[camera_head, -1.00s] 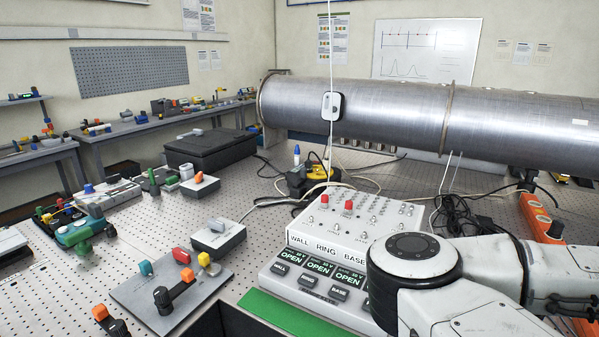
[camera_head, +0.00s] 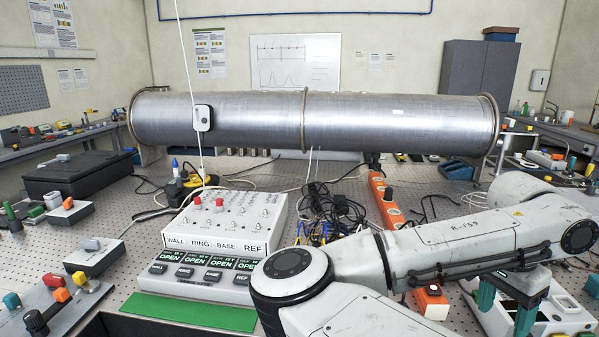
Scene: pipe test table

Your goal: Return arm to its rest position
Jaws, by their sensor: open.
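My white arm (camera_head: 400,255) reaches from the bottom middle to the right side, with a round joint (camera_head: 290,265) in front of the control box. The arm bends at the right edge. Below its forearm, what looks like my gripper (camera_head: 505,306) points down with two teal fingers spread apart. It appears open, with nothing seen held between the fingers. It is in front of or above a white box (camera_head: 562,305) at the lower right; I cannot tell whether they touch.
A long metal pipe (camera_head: 400,122) spans the back, with a small white device (camera_head: 203,118) on it. A white control box (camera_head: 235,218) with red knobs stands at centre left. An orange power strip (camera_head: 384,200) and tangled cables lie behind the arm. A black case (camera_head: 75,175) is at left.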

